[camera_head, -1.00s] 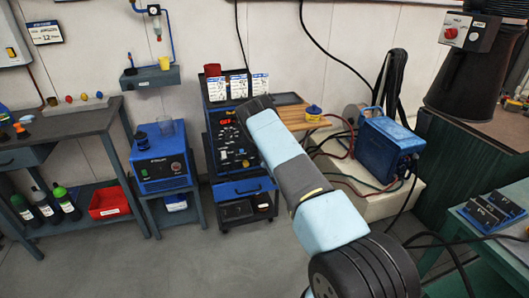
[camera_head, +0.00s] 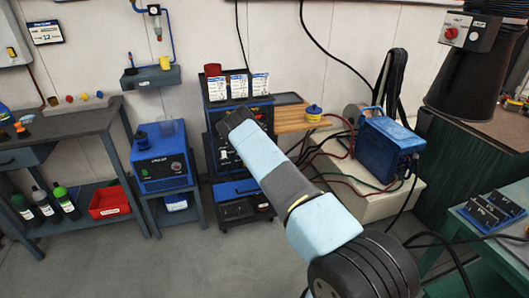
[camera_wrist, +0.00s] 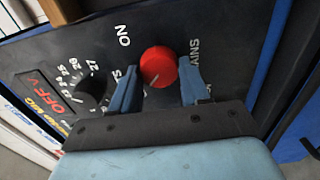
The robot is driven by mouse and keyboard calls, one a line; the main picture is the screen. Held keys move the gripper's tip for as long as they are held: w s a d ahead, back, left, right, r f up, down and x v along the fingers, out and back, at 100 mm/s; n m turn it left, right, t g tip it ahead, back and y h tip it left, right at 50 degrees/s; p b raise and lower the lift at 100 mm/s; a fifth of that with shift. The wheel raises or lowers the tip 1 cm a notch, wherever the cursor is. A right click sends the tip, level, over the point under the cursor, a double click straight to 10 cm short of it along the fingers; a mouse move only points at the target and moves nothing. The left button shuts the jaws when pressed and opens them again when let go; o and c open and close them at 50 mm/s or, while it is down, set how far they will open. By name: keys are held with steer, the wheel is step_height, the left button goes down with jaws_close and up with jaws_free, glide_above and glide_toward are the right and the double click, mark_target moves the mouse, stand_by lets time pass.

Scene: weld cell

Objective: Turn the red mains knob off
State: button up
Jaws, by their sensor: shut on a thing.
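The red mains knob (camera_wrist: 158,64) sits on the black panel (camera_wrist: 225,45) of the blue welder, near the lettering "ON" and "MAINS". A small white mark shows on its lower edge. My gripper (camera_wrist: 160,78) is shut on the knob, one blue finger on each side. A red display (camera_wrist: 42,92) on the panel's left reads "OFF" followed by a "V". In the head view, my arm's dark wrist end hides the knob, my fingers and part of the welder (camera_head: 210,152).
A black dial (camera_wrist: 92,88) with numbers around it lies just left of my left finger. White cards (camera_head: 238,86) and a red cup stand on the welder. A wooden shelf (camera_head: 300,120) juts out at its right. A blue cooler box (camera_head: 160,160) stands left.

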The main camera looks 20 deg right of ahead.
steer(key=shift+s+a+f, duration=0.1)
steer(key=shift+a+f, duration=0.05)
steer(key=shift+f, duration=0.1)
steer(key=o, duration=0.8)
steer(key=shift+o, duration=1.1)
steer(key=shift+r, duration=0.1)
steer(key=s, duration=1.3)
steer(key=shift+s, duration=0.3)
